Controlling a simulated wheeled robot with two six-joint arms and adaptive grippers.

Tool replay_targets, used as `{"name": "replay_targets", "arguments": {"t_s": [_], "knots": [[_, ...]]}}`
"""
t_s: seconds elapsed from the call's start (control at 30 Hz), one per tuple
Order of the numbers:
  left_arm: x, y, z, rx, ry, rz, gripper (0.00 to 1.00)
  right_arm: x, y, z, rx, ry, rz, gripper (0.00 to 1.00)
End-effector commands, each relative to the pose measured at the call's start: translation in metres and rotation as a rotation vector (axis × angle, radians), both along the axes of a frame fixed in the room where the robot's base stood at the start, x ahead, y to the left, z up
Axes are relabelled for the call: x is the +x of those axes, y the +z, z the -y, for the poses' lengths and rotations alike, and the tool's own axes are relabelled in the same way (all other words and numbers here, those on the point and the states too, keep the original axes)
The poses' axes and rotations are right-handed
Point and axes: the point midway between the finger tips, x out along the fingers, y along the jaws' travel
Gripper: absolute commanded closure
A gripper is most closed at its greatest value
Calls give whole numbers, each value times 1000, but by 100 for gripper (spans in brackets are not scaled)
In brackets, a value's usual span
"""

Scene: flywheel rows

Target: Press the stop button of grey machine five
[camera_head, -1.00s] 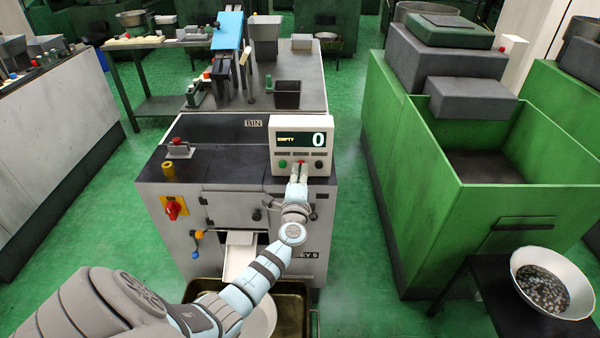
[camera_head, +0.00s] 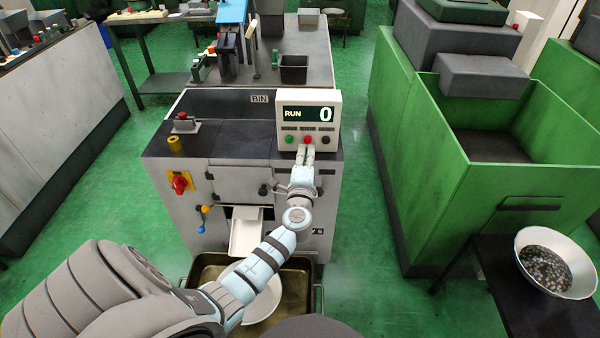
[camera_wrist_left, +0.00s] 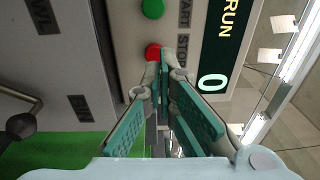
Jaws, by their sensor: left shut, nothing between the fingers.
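The grey machine (camera_head: 228,180) stands in the middle of the head view, its name plate partly hidden by my arm. Its control box (camera_head: 309,97) reads RUN and 0. Below the display are a green button, the red stop button (camera_head: 307,140) and a dark button. My left gripper (camera_head: 308,152) is shut and empty, its tips just below the red button. In the left wrist view the red button (camera_wrist_left: 152,50) shows beside the STOP label, and the fingertips (camera_wrist_left: 160,57) overlap its edge. I cannot tell whether they touch it. My right gripper is out of view.
The green start button (camera_wrist_left: 152,9) is close by. A red and yellow switch (camera_head: 180,183) is on the machine's front. A tray (camera_head: 297,292) with a white bowl is below the chute. A green bin (camera_head: 440,190) stands to the right, with green floor between.

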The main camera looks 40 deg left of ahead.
Motion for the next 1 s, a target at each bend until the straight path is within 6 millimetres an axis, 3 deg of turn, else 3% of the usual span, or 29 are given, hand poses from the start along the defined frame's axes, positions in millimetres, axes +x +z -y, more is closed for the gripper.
{"name": "replay_targets", "arguments": {"t_s": [0.2, 0.4, 1.0], "knots": [[-44, -3, 32, -3, -4, -3, 100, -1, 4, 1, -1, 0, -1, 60], [-70, -5, 49, -1, -5, -2, 100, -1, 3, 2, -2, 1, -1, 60], [-77, -4, 53, 0, -3, -2, 100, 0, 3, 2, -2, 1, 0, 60]]}}
